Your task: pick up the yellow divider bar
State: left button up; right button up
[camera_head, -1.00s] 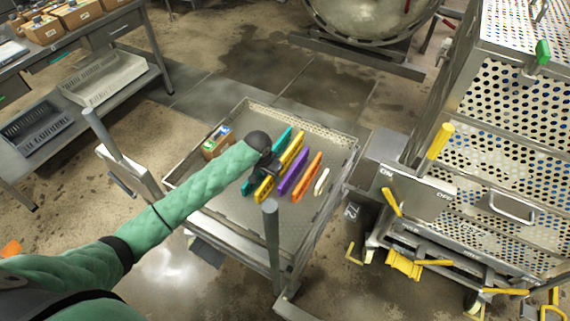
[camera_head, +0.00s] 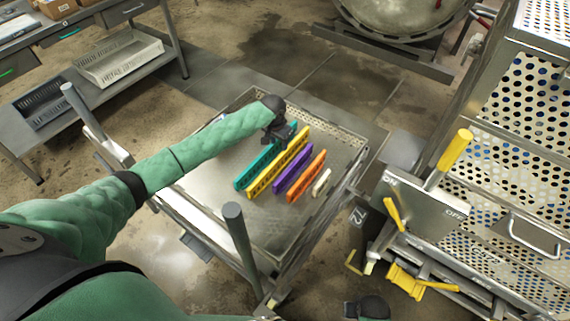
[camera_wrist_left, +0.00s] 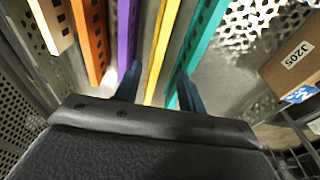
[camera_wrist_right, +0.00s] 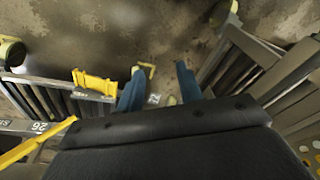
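The yellow divider bar (camera_head: 268,177) stands on edge in the tray cart between the teal bar (camera_head: 253,168) and the purple bar (camera_head: 292,172). My left gripper (camera_head: 279,137) is over the far end of the yellow and teal bars, and its arm hides part of the tray. In the left wrist view, the yellow bar (camera_wrist_left: 160,50) runs between the two spread fingers of the left gripper (camera_wrist_left: 158,85), with gaps beside it. Whether the fingertips reach below its top edge is unclear. My right gripper (camera_wrist_right: 160,85) is open and empty over the floor.
The orange bar (camera_head: 306,178) and a short cream bar (camera_head: 321,183) stand right of the purple one. A cardboard box (camera_wrist_left: 292,60) is beside the teal bar. The cart's post (camera_head: 240,245) rises in front. A perforated rack with a yellow handle (camera_head: 455,150) stands at right.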

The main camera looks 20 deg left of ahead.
aim_at(280, 155)
pick_arm(q)
notch_tip(280, 155, down, 3)
jog(key=shift+f+b, duration=0.1)
jog(key=shift+b, duration=0.95)
pick_arm(e)
notch_tip(280, 155, up, 11)
jog(key=s, duration=0.1)
pick_arm(q)
jog(key=shift+d+f, duration=0.1)
jog(key=shift+f, duration=0.05)
jog(key=shift+w+f+p, duration=0.2)
jog(key=shift+f+p, duration=0.1)
jog(key=shift+f, duration=0.75)
jog(key=f, duration=0.1)
jog(key=f+p, duration=0.1)
jog(key=f, duration=0.3)
jog(key=shift+w+p, duration=0.3)
jog(key=shift+w, duration=0.05)
pick_arm(e)
notch_tip(280, 155, down, 9)
jog(key=shift+s, duration=0.2)
jog(key=shift+f, duration=0.1)
pick_arm(q)
grip_shut()
